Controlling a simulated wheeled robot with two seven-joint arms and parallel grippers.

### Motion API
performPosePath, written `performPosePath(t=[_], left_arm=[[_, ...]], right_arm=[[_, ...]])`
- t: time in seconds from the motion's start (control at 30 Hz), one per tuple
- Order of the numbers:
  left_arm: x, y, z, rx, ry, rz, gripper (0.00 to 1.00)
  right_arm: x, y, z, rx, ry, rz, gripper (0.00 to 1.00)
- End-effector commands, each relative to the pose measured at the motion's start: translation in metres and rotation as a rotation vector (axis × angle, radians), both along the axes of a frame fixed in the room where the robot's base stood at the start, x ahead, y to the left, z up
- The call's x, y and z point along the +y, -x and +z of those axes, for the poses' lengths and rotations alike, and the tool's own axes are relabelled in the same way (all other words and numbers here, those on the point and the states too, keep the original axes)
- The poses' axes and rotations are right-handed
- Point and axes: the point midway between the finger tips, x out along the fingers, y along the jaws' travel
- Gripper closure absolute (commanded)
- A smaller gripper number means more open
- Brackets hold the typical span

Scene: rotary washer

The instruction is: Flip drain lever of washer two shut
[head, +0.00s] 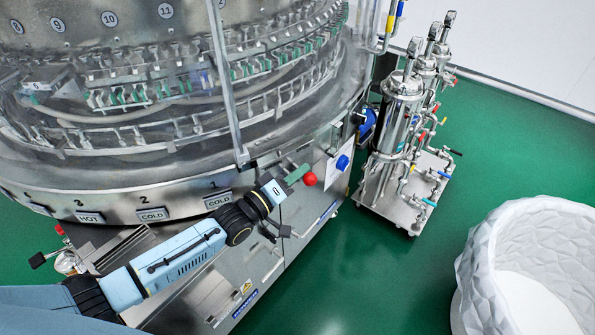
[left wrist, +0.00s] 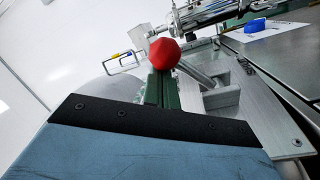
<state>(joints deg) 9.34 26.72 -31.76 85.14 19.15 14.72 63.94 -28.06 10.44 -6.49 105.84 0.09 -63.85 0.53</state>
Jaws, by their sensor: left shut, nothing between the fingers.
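A round red knob (head: 310,179) shows at the right end of the washer's front in the head view. In the left wrist view the red knob (left wrist: 164,53) is close ahead, with a grey metal rod (left wrist: 197,76) running from behind it toward the lower right. My left gripper (head: 297,174) has green fingers, shut and empty, just left of the knob. In the left wrist view the fingertips (left wrist: 160,82) sit just below the knob; I cannot tell whether they touch it. The lever's label is not visible. My right gripper is not in view.
The big round washer (head: 130,185) fills the left, with numbered COLD and HOT plates. Another small red knob (head: 60,229) is at far left. A steel filter cart (head: 400,150) stands behind right. A white faceted tub (head: 530,260) is at right. Green floor between is clear.

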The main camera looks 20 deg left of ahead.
Motion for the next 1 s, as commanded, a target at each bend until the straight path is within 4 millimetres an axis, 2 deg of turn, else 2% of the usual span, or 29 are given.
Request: performPosePath(t=[0.27, 0.57, 1.0], left_arm=[[-0.004, 0.003, -0.005, -0.039, -0.059, -0.002, 1.0], [-0.014, 0.01, -0.019, -0.165, -0.24, -0.001, 1.0], [-0.023, 0.016, -0.05, -0.407, -0.586, -0.002, 1.0]], right_arm=[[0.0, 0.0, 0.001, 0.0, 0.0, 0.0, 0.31], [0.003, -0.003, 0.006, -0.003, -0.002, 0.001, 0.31], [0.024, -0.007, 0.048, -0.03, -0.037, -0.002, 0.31]])
